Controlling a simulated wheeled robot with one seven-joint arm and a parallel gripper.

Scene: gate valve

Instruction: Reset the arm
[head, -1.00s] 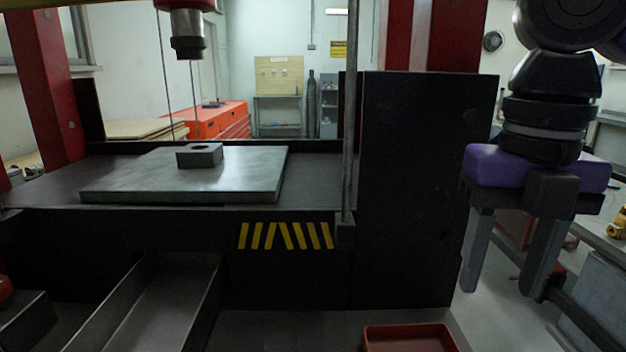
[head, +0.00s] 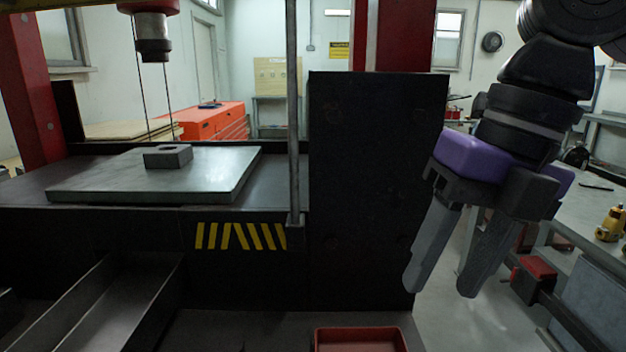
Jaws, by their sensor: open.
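My gripper (head: 441,286) hangs at the right of the head view, below the dark arm links and a purple band. Its two grey fingers point down and slightly left. They are apart, with nothing between them. The gripper is in front of the right edge of a black cabinet panel (head: 375,190) in the picture. I cannot tell how far it is from the panel.
A press bed with a grey plate (head: 100,180) carries a small block with a hole (head: 167,156). A red tray (head: 360,340) lies at the bottom. A metal trough (head: 120,310) is lower left. A workbench with a yellow valve-like part (head: 610,224) stands right.

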